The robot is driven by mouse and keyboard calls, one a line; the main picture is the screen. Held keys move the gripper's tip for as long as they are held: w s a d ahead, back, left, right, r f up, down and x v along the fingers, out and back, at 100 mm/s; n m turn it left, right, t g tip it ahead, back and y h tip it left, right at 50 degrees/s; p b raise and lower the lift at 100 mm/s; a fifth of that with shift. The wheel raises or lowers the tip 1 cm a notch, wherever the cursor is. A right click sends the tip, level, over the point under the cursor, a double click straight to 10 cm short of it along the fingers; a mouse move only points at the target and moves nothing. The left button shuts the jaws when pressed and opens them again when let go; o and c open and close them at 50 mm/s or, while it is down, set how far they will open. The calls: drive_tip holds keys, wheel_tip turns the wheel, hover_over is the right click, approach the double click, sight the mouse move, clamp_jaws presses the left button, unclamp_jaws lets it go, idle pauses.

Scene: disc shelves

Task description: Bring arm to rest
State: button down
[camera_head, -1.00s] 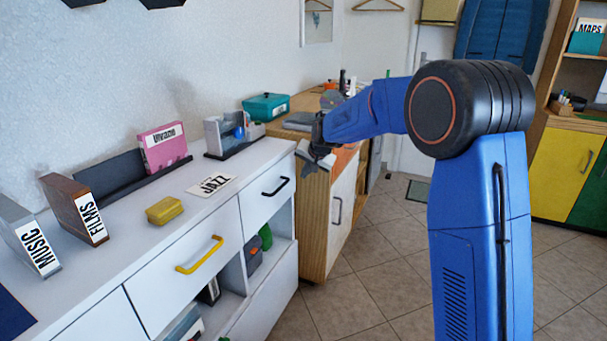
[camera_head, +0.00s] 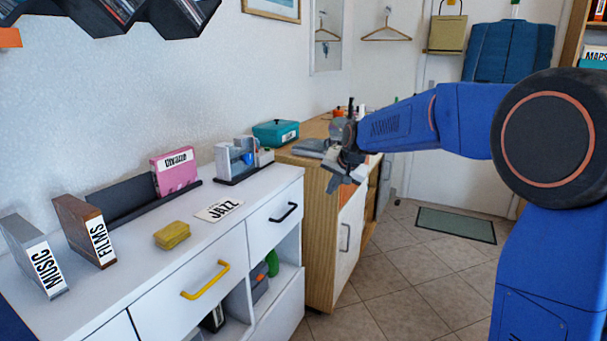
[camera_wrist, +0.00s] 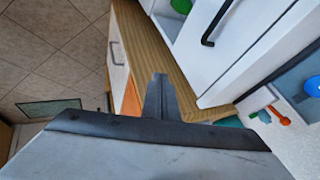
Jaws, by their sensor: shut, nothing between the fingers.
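My blue arm (camera_head: 420,120) reaches leftward across the right side of the head view. My gripper (camera_head: 342,180) is shut and empty. It hangs in front of the wooden cabinet, to the right of the white dresser's corner, apart from both as far as I can tell. In the wrist view, my gripper (camera_wrist: 161,95) shows its fingers together, with the wooden cabinet edge and floor beyond.
The white dresser (camera_head: 190,265) carries a FILMS box (camera_head: 85,230), a MUSIC box (camera_head: 38,262), a pink box (camera_head: 176,170), a yellow block (camera_head: 172,235) and a JAZZ card (camera_head: 218,209). The wooden cabinet (camera_head: 322,235) stands behind.

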drive_tip(key=s+d+n+h, duration=0.1)
drive_tip(key=s+d, duration=0.3)
drive_tip(key=s, duration=0.8)
drive_tip(key=s+d+n+g, duration=0.1)
drive_tip(key=s+d, duration=0.4)
drive_tip(key=s, duration=0.8)
drive_tip(key=s+d+n+h, duration=0.1)
drive_tip(key=s+d, duration=0.3)
drive_tip(key=s, duration=0.8)
drive_tip(key=s+d+f, duration=0.1)
drive_tip(key=s+f, duration=0.2)
drive_tip(key=s, duration=0.3)
drive_tip(key=s+d+f+n+g, duration=0.1)
drive_tip(key=s+f, duration=0.2)
drive_tip(key=s, duration=0.3)
drive_tip(key=shift+s+d+f+h, duration=0.3)
drive_tip(key=shift+s+d+f, duration=0.05)
drive_tip(key=shift+d, duration=0.05)
